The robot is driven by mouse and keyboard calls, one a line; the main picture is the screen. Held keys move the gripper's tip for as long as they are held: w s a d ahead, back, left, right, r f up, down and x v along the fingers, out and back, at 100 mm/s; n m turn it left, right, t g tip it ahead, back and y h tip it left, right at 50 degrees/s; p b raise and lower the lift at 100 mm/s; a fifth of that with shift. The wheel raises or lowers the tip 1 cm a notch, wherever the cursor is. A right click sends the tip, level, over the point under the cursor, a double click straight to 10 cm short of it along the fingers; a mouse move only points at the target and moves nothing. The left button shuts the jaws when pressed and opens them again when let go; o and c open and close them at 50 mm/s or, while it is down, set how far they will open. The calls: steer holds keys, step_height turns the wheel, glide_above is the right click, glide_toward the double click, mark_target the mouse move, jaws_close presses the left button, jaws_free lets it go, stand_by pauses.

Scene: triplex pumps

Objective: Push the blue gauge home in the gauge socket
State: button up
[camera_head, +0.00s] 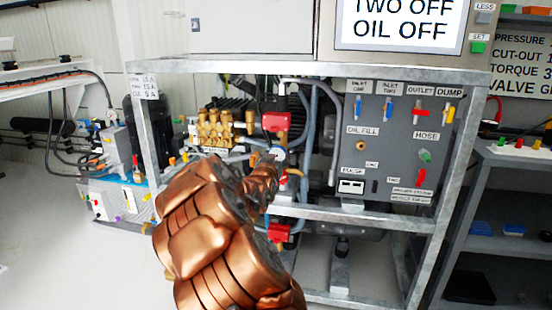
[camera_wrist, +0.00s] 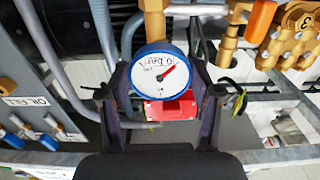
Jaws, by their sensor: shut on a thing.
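The blue gauge (camera_wrist: 160,72) has a round white dial with a red needle and a blue rim. It sits between the two fingers of my gripper (camera_wrist: 161,88), which is shut on it. The dial faces the wrist camera. A brass pipe (camera_wrist: 154,22) meets the gauge's upper edge in the wrist view. The join is hidden behind the dial, so I cannot tell how deep the gauge sits or see the gauge socket clearly. In the head view the gauge (camera_head: 278,154) shows small and pale at the tip of my gripper (camera_head: 274,162), beside the pump frame.
Red valve blocks (camera_head: 276,122) stand above and below the gauge, with one (camera_wrist: 168,108) behind it in the wrist view. A brass pump head (camera_wrist: 292,35), grey hoses (camera_head: 303,120) and the metal frame (camera_head: 310,68) crowd the space. The labelled panel (camera_head: 400,140) stands right.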

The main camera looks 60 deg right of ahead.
steer(key=shift+w+d+p, duration=0.25)
steer(key=shift+d+p, duration=0.3)
steer(key=shift+d, duration=0.1)
stand_by(0.5)
steer(key=o, duration=1.6)
